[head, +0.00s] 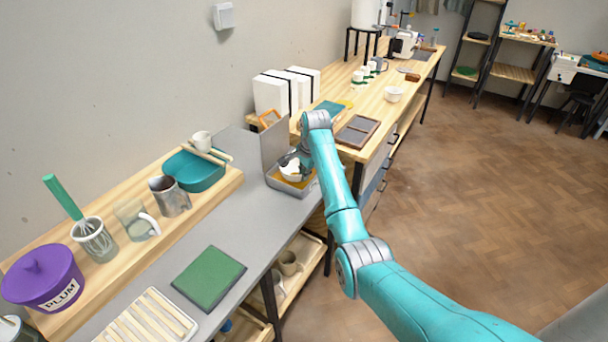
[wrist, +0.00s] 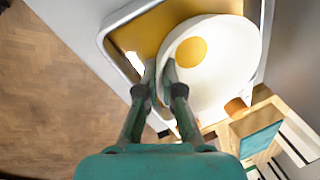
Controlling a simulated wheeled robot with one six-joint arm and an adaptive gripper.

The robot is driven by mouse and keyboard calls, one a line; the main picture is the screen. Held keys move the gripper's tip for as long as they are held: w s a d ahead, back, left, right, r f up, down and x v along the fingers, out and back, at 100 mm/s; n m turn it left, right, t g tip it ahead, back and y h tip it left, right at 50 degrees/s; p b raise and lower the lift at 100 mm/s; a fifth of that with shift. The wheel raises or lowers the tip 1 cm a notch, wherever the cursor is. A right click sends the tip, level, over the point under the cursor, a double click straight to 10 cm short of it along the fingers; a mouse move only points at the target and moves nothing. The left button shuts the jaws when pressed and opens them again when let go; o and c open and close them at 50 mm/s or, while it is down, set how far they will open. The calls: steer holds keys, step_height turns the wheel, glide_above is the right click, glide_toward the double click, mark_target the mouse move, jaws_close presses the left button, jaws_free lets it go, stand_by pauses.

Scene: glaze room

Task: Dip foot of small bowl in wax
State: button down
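The small white bowl (wrist: 225,65) fills the upper right of the wrist view, with a round yellow patch near its middle. My gripper (wrist: 161,75) has its two fingers close together at the bowl's edge, one on each side of the wall, pinching it. In the head view the bowl (head: 291,172) is partly hidden by my gripper (head: 288,161). It is over or in the grey wax pan (head: 302,191), which holds yellow-brown wax (wrist: 150,35). I cannot tell whether the foot touches the wax.
A grey upright panel (head: 275,143) stands behind the pan. A green pad (head: 209,277), a purple PLUM pot (head: 43,279), a metal pitcher (head: 169,196) and a teal basin (head: 195,170) are to the left. A framed tray (head: 357,131) and another white bowl (head: 393,94) lie beyond.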

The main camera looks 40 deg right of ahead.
stand_by(0.4)
steer(key=shift+w+v, duration=0.2)
steer(key=shift+v, duration=0.55)
steer(key=shift+w+v, duration=0.15)
steer(key=shift+v, duration=0.55)
steer(key=shift+r, duration=0.1)
steer(key=shift+w+r+v, duration=0.1)
steer(key=shift+w+v, duration=0.15)
steer(key=shift+v, duration=0.9)
steer(key=shift+w+r+v, duration=0.1)
steer(key=shift+w+v, duration=0.2)
steer(key=shift+v, duration=0.8)
steer(key=shift+w+v, duration=0.25)
steer(key=shift+v, duration=0.9)
steer(key=shift+s, duration=0.15)
